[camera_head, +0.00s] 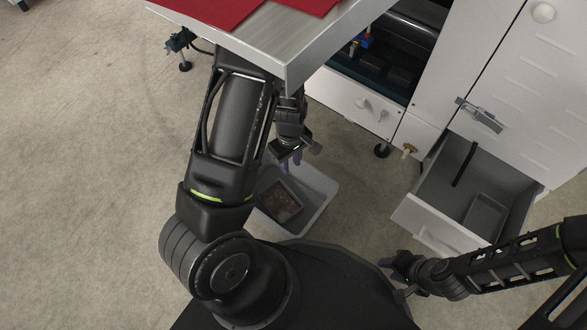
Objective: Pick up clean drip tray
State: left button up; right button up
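A grey rectangular tray (484,217), which looks clean, lies in the open drawer (423,222) of the white machine at the right. Another tray (280,201), with brown dirt on it, lies in a light grey bin (324,186) on the floor. My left gripper (297,160) is above the back part of this bin; its fingers look apart, with no object seen between them. My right gripper (393,268) is left of the drawer's front, low in the picture and away from the clean tray. Its fingers are small and dark, so their opening is unclear.
A metal table (300,42) with red sheets juts in at the top, close to my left arm. The white machine (540,90) stands at the right with an open bay. A dark bar (464,164) is in the drawer. Floor between bin and drawer is clear.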

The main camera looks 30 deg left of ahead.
aim_at(485, 218)
jog(key=k, duration=1)
